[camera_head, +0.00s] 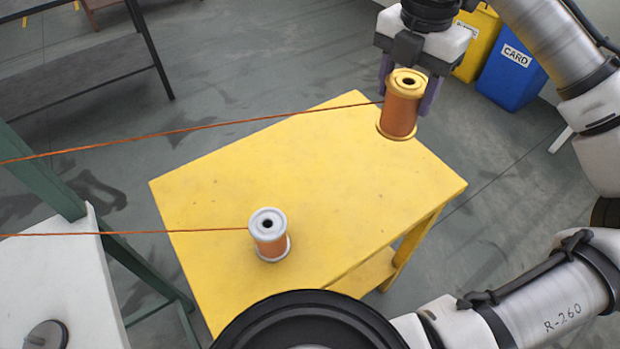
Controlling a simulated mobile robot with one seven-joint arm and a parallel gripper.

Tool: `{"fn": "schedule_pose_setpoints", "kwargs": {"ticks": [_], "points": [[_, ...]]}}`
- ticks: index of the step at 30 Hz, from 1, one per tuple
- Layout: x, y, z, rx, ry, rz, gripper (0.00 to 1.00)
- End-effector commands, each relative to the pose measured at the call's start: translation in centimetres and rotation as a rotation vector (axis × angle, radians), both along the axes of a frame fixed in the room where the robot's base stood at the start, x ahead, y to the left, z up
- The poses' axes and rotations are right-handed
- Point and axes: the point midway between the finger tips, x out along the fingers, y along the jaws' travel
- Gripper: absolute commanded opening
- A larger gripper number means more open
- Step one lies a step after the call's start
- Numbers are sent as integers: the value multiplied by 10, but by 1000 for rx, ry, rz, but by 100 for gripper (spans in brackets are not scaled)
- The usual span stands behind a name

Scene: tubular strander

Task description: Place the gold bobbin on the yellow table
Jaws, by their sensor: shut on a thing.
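The gold bobbin (401,112), wound with copper wire and with gold flanges, is upright at the far right corner of the yellow table (310,170). Its lower flange overlaps the tabletop in the picture; I cannot tell whether it touches. My gripper (408,98) is behind and around the bobbin, its purple fingers shut on it. A copper wire runs from the bobbin to the left edge of the view.
A silver-flanged bobbin (269,236) stands on the table's near part, its wire also running left. A white table (60,290) and green frame (40,175) are at left. Blue (512,75) and yellow (478,45) bins stand behind. The table's middle is clear.

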Motion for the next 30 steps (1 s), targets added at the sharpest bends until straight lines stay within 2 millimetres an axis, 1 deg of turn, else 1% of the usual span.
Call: {"fn": "schedule_pose_setpoints", "kwargs": {"ticks": [3, 5, 8, 11, 18, 24, 27, 30], "points": [[9, 10, -2, 2, -1, 152, 0], [12, 13, -3, 3, -1, 207, 0], [14, 16, -9, 4, 0, 256, 0], [14, 16, -26, 6, 1, 270, 0], [14, 17, -84, 8, 1, 268, 0], [14, 16, -130, 3, 1, 262, 0], [13, 16, -147, 2, 1, 264, 0], [14, 16, -159, 2, -1, 263, 0]]}}
